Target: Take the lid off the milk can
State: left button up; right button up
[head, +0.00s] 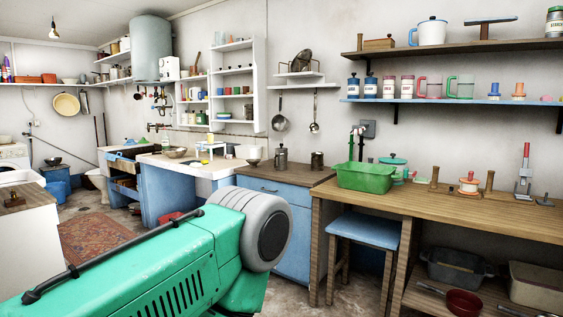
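A grey metal can (281,157) with a narrower top stands upright on the wooden-topped blue cabinet in the middle of the head view. It looks like the milk can, and its top appears closed by a lid, though it is too small to be sure. A second, shorter dark metal container (317,161) stands to its right, apart from it. Neither of my grippers is in view. A large green and grey part of my own body fills the lower left and hides part of the floor and the blue cabinet.
A green basin (365,177) sits on the wooden workbench (450,203) at right, with several small items behind it. A blue-seated stool (365,231) stands under the bench's left end. A wooden board (276,178) tops the blue cabinet, bare in front of the can.

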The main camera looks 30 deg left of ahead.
aim_at(280, 157)
jog(key=i+j+u, duration=0.85)
jog(key=i+u, duration=0.15)
jog(key=i, duration=0.2)
jog(key=i+j+u, duration=0.1)
jog(key=i+u, duration=0.2)
jog(key=i, duration=0.15)
jog(key=i+j+z, duration=0.2)
jog(key=i, duration=0.25)
jog(key=i+j+z, duration=0.15)
jog(key=i, duration=0.3)
jog(key=i+j+z, duration=0.2)
jog(key=i, duration=0.25)
jog(key=i+j+z, duration=0.15)
jog(key=i, duration=0.3)
jog(key=j, duration=0.1)
